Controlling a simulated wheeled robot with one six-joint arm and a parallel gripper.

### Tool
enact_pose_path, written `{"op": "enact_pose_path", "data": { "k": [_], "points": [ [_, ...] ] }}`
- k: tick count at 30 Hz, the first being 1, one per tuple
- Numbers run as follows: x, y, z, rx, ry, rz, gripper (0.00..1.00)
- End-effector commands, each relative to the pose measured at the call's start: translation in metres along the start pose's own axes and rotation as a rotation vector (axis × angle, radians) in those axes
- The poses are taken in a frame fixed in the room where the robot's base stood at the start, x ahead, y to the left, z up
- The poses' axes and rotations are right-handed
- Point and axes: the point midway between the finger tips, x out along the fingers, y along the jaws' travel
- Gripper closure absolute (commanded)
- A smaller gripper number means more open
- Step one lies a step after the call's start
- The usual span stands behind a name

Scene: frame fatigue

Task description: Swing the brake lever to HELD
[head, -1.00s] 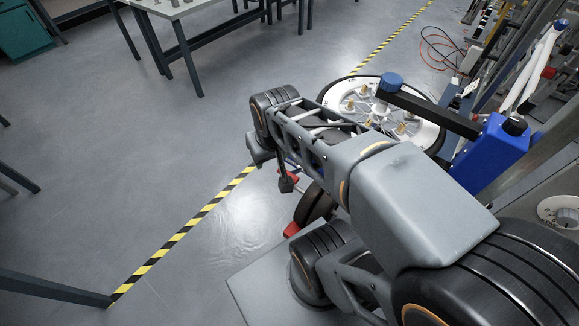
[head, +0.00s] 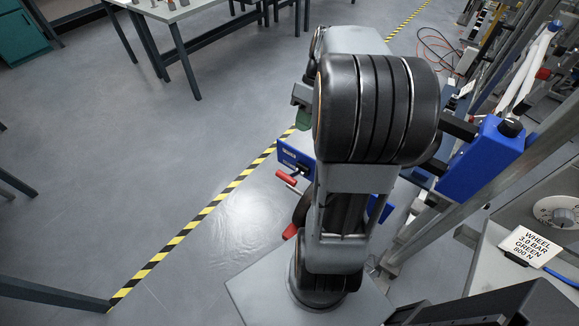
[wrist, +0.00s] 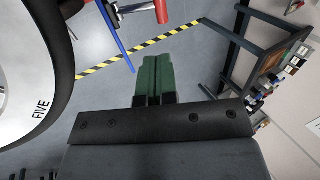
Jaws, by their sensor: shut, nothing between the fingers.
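A red-handled lever (head: 286,178) sits beside a small blue plate (head: 295,157) left of my arm; I take it for the brake lever, but no HELD marking is readable. In the wrist view a red grip (wrist: 162,10) and a blue plate edge (wrist: 115,38) show at the top, apart from my fingers. My gripper (wrist: 153,75) has green fingers close together, with nothing between them. In the head view its green tip (head: 302,118) shows partly, left of my arm. A white wheel with a black rim (wrist: 25,95), marked FIVE, is at left in the wrist view.
A blue block (head: 482,160) with a dark bar stands right of my arm. A sign (head: 531,246) reads WHEEL 3.0 BAR GREEN 600 N. A table (head: 175,10) stands at the back. The floor (head: 130,150) left of the striped line is open.

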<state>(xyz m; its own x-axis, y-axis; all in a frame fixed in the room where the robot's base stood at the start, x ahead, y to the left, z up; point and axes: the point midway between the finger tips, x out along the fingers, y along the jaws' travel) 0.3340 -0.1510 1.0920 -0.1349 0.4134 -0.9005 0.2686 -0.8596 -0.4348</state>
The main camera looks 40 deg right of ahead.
Motion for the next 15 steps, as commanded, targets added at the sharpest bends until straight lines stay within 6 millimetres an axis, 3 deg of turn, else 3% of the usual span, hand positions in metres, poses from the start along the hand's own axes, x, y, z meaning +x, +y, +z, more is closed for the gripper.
{"op": "enact_pose_path", "data": {
  "k": [15],
  "points": [
    [0.0056,-0.0003,0.0,-0.013,-0.001,0.0,1.0]
  ]
}}
